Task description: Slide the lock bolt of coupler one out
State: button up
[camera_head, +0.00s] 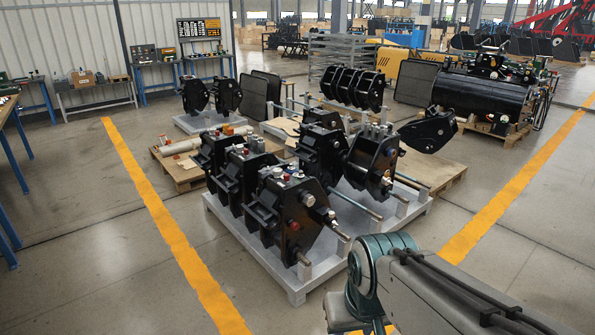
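Several black quick couplers stand on a light grey pallet (295,288) in the middle of the head view. The nearest coupler (284,212) has a red round part low on its side and silver rods sticking out to the right. One silver rod end (341,236) shows at its right edge. More couplers stand behind it, one at the left (225,165) and one at the right (373,160). I see no label that tells which is coupler one, and I cannot tell which rod is a lock bolt. My arm comes in at the lower right; its gripper fingers are not visible.
Yellow floor lines run left (165,222) and right (520,195) of the pallet. A wooden pallet (180,172) lies behind it at left. A black cylindrical machine (482,95) stands at the back right. The floor at left and right front is clear.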

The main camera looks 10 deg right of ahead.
aim_at(285, 177)
jog(key=u, duration=0.25)
jog(key=i, duration=2.85)
jog(key=z, duration=0.35)
